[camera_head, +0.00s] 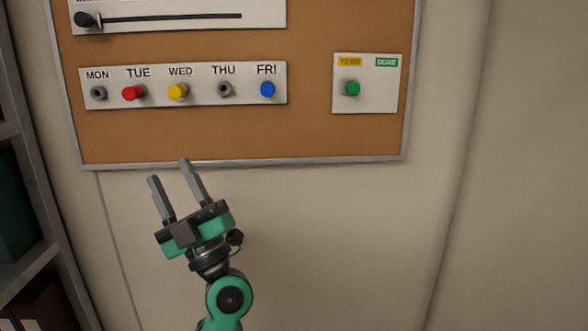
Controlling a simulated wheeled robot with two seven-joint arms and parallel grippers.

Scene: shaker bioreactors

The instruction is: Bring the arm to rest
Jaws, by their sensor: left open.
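My left gripper (169,170) is open and empty, with its two grey fingers pointing up and slightly left. The fingertips are just below or at the lower frame of the corkboard in the picture; I cannot tell how far they are from it in depth. My left arm (230,295) comes up from the bottom edge of the picture. My right gripper is not in view.
A corkboard (210,137) hangs on a pale wall (340,240). It bears a weekday strip (200,98) with coloured knobs, a TO DO/DONE panel (370,103) with a green knob, and a slider panel (190,28). A shelf (30,268) stands at the left.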

